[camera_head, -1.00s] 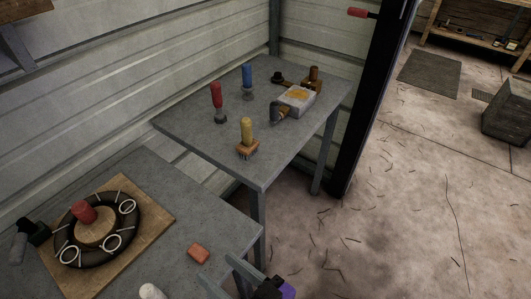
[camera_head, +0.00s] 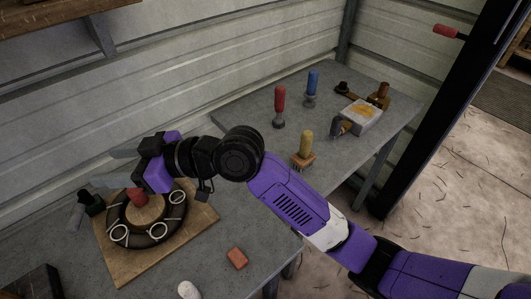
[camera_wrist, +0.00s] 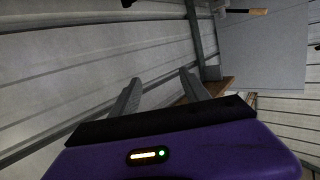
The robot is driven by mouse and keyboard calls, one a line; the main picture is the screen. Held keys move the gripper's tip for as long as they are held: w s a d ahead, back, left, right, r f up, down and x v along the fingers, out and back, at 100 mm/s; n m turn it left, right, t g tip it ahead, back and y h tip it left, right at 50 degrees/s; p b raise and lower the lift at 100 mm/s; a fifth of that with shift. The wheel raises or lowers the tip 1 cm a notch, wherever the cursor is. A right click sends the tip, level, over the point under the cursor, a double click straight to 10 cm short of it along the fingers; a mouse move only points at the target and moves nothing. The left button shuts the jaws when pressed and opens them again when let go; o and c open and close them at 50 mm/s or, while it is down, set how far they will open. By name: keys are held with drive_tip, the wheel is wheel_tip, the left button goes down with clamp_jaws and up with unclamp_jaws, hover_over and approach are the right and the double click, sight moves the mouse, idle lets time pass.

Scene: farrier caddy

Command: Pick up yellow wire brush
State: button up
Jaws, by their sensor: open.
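The yellow wire brush (camera_head: 305,146) stands upright on the far grey table, its yellow handle up and its brown block with bristles down. My gripper (camera_head: 112,166) is open and empty, held over the left part of the near table, well to the left of the brush. In the wrist view my gripper's two fingers (camera_wrist: 158,88) are apart with nothing between them. They point toward the corrugated wall. I cannot make out the yellow brush in the wrist view.
The far table (camera_head: 250,118) also bears a red-handled tool (camera_head: 280,105), a blue-handled tool (camera_head: 312,88) and a grey box (camera_head: 361,115). On the near table, a wooden board (camera_head: 196,232) holds a black ring (camera_head: 122,236). A reddish block (camera_head: 237,258) lies nearby.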

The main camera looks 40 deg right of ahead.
drive_tip(key=d+f+n+g+h, duration=0.3)
drive_tip(key=d+f+g, duration=0.1)
drive_tip(key=d, duration=0.3)
drive_tip(key=g+h+p, duration=0.1)
drive_tip(key=g+h, duration=0.5)
drive_tip(key=h, duration=0.3)
hover_over(306, 147)
drive_tip(key=w+d, duration=0.1)
wheel_tip(306, 147, down, 3)
drive_tip(key=shift+r+m, duration=0.1)
drive_tip(key=shift+m, duration=0.2)
drive_tip(key=shift+s+d, duration=0.15)
drive_tip(key=shift+d, duration=0.1)
drive_tip(key=shift+f, duration=0.5)
wheel_tip(306, 147, down, 7)
drive_tip(key=shift+a+r+p, duration=0.15)
drive_tip(key=shift+p, duration=0.55)
drive_tip(key=shift+c, duration=0.2)
